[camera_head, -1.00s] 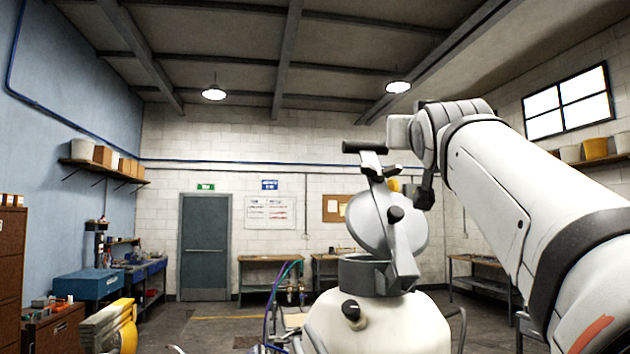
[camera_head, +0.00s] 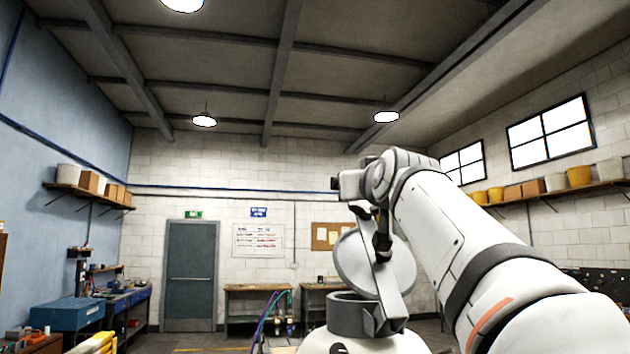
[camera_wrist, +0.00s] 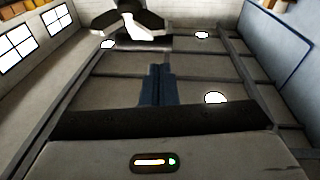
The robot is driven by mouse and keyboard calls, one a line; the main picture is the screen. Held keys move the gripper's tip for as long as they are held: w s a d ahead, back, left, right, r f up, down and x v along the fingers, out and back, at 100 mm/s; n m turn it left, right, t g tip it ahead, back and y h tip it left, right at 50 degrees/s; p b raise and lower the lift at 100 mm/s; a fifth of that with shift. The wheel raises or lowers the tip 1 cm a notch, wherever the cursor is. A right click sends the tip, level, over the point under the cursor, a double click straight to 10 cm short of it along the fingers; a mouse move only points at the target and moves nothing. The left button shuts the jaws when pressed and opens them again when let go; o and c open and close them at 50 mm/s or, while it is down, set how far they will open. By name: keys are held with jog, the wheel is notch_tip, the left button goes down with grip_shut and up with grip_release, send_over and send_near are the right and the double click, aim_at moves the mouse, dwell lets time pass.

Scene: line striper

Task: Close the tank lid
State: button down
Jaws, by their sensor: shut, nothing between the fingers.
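The tank's round grey lid (camera_head: 350,262) stands raised on edge above the grey ring-shaped neck (camera_head: 346,313) in the head view. The neck tops the cream tank (camera_head: 350,342). A grey bar (camera_head: 392,302) crosses the lid's right side down to the neck.
My arm fills the right side of the head view. Workbenches (camera_head: 258,290) and a grey door (camera_head: 191,275) are far behind. A blue toolbox (camera_head: 67,313) is at left. Shelves with bins (camera_head: 580,176) line the right wall.

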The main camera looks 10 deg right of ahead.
jog(key=shift+w+d+f, duration=0.15)
jog(key=shift+w+f, duration=1.05)
jog(key=shift+w, duration=0.05)
jog(key=w+f+g+p, duration=0.2)
jog(key=w+f, duration=0.3)
jog(key=w, duration=0.4)
jog(key=w+f+g+p, duration=0.1)
jog(key=w+f+g, duration=0.1)
jog(key=w+f, duration=0.4)
jog(key=shift+w+g+p, duration=0.3)
jog(key=shift+w+p, duration=0.05)
jog(key=shift+w, duration=1.1)
jog(key=shift+f, duration=0.1)
